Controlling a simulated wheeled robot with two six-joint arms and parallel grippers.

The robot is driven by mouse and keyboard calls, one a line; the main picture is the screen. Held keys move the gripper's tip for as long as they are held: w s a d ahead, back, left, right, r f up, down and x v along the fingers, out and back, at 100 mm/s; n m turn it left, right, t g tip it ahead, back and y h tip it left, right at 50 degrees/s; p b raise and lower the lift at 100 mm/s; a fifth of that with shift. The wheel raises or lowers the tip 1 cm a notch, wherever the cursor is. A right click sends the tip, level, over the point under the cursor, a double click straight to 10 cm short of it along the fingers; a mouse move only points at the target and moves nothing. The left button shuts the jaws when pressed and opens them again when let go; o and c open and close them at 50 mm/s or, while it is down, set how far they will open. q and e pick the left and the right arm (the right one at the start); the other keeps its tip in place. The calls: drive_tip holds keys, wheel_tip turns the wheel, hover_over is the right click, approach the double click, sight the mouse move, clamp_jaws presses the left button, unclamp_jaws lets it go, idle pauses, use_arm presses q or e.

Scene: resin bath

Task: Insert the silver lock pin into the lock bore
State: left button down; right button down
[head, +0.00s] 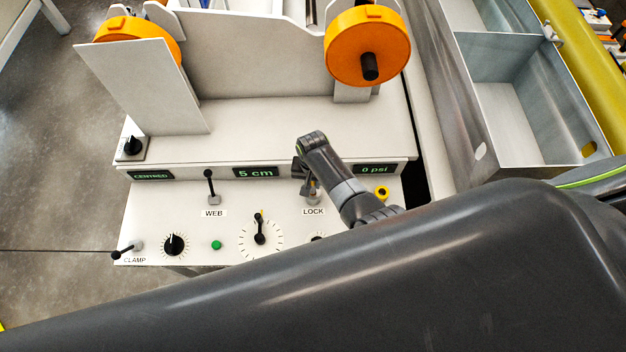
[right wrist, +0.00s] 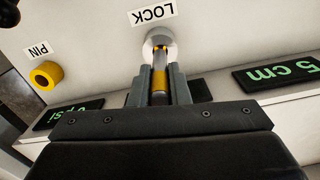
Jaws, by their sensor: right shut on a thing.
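My right gripper (head: 307,180) is over the panel just above the LOCK label. In the right wrist view its fingers (right wrist: 162,88) are shut on the silver lock pin (right wrist: 160,62), which has a yellow band. The pin's far end lines up with the round grey lock bore fitting (right wrist: 160,43) beside the upside-down LOCK label (right wrist: 151,14). I cannot tell whether the tip is inside the bore or only in front of it. In the head view the gripper mostly hides the pin and the bore. My left gripper is not in view.
The yellow PIN holder (head: 382,192) sits right of the lock. A WEB lever (head: 211,188), a dial (head: 260,238) and a CLAMP lever (head: 127,250) are to the left. The display ledge (head: 222,173) runs close behind the gripper. My dark arm covers the lower right.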

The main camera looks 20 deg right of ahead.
sight(313, 188)
drive_tip(key=shift+f+b, duration=1.85)
drive_tip(key=shift+f, duration=0.5)
drive_tip(key=c, duration=1.3)
unclamp_jaws()
drive_tip(key=shift+r, duration=0.6)
wheel_tip(313, 188, up, 16)
drive_tip(key=shift+r+p, duration=0.15)
drive_tip(key=shift+p, duration=0.3)
